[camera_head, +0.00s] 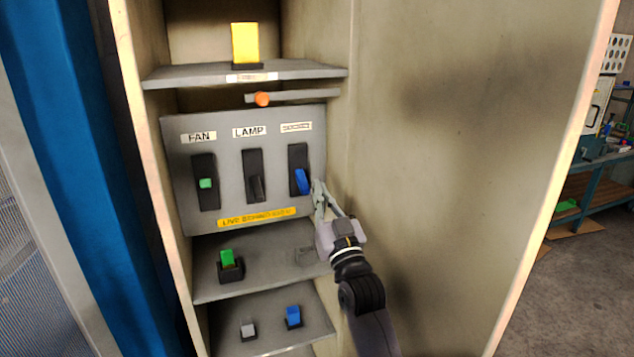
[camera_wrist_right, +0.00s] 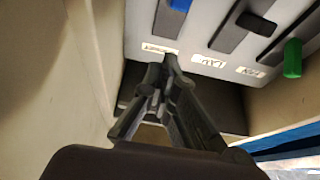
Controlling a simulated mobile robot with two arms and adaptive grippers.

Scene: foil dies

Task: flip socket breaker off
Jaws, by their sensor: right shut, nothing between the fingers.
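A grey panel (camera_head: 225,140) inside the cabinet carries three breakers. The right breaker has a blue lever (camera_head: 302,182) in the lower half of its black slot; its label (camera_head: 296,127) is too small to read. The LAMP breaker has a black lever (camera_head: 257,188), low in its slot. The FAN breaker has a green lever (camera_head: 205,183) near mid-slot. My right gripper (camera_head: 318,187) is shut and empty just right of the blue lever; I cannot tell if they touch. The wrist view shows its fingers (camera_wrist_right: 165,72) and the blue lever (camera_wrist_right: 180,4) at the top edge. My left gripper is not in view.
An orange knob (camera_head: 262,99) on a bar sits above the panel. Shelves hold a yellow block (camera_head: 245,43) above and green (camera_head: 228,259) and blue (camera_head: 293,316) blocks below. The cabinet's right wall (camera_head: 430,130) is close beside my right arm.

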